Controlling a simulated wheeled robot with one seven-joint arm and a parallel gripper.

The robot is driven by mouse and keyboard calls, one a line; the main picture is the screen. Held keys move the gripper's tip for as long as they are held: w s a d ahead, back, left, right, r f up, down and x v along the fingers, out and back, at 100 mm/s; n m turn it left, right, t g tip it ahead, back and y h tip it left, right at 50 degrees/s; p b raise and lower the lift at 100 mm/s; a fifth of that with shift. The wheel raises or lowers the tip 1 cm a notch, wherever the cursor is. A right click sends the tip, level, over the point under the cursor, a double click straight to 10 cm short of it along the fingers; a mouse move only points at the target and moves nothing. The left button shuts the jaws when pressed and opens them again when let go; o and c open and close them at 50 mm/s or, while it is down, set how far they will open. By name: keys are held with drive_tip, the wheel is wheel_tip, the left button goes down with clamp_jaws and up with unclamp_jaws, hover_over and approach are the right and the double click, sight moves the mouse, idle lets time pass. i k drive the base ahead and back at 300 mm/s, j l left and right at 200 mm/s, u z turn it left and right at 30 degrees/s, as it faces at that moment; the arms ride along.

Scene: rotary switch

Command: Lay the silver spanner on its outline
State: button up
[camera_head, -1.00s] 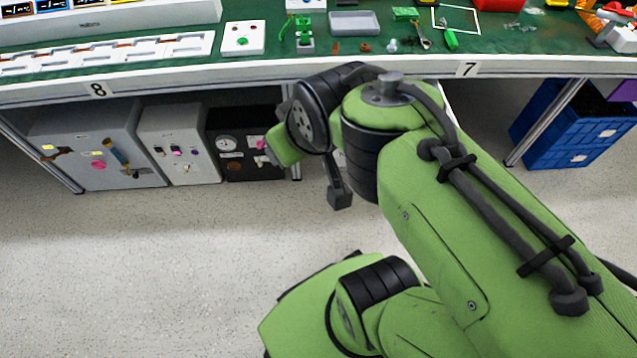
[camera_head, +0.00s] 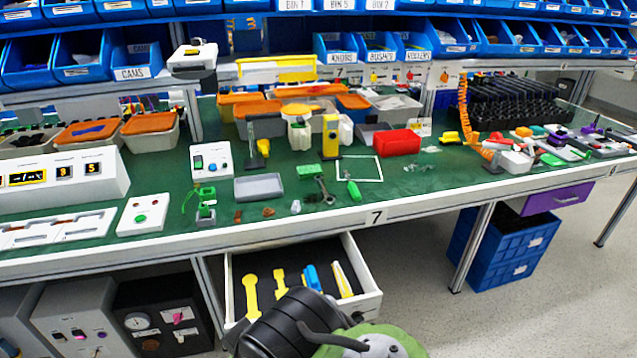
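The silver spanner (camera_head: 326,190) lies on the green bench mat, between a small green block and a green-handled tool. Below the bench edge an open white drawer (camera_head: 366,302) has a dark floor with yellow tool-shaped outlines, including a long one (camera_head: 251,296) at the left and a shorter one (camera_head: 281,284) beside it. I cannot tell for certain which outline matches the spanner. My gripper is not in view; only a black and green part of my arm shows at the bottom, covering the drawer's near side.
A blue item (camera_head: 312,279) is in the drawer. A white square frame (camera_head: 360,169) is marked on the mat right of the spanner. A grey tray (camera_head: 259,187) and red box (camera_head: 398,142) stand nearby. Blue crates (camera_head: 505,250) stand under the bench at right.

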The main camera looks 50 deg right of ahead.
sight(251, 289)
drive_tip(key=l+u, duration=0.15)
drive_tip(key=l, duration=0.25)
drive_tip(key=k+l+u, duration=0.15)
drive_tip(key=l, duration=0.3)
drive_tip(key=l+u, duration=0.15)
drive_tip(key=l, duration=0.25)
drive_tip(key=k+l+u, duration=0.2)
drive_tip(key=l, duration=0.2)
drive_tip(key=l+u, duration=0.15)
drive_tip(key=l, duration=0.25)
drive_tip(key=l+u, duration=0.15)
drive_tip(key=l, duration=0.25)
drive_tip(key=k+l+u, duration=0.2)
drive_tip(key=l, duration=0.25)
drive_tip(key=i, duration=0.1)
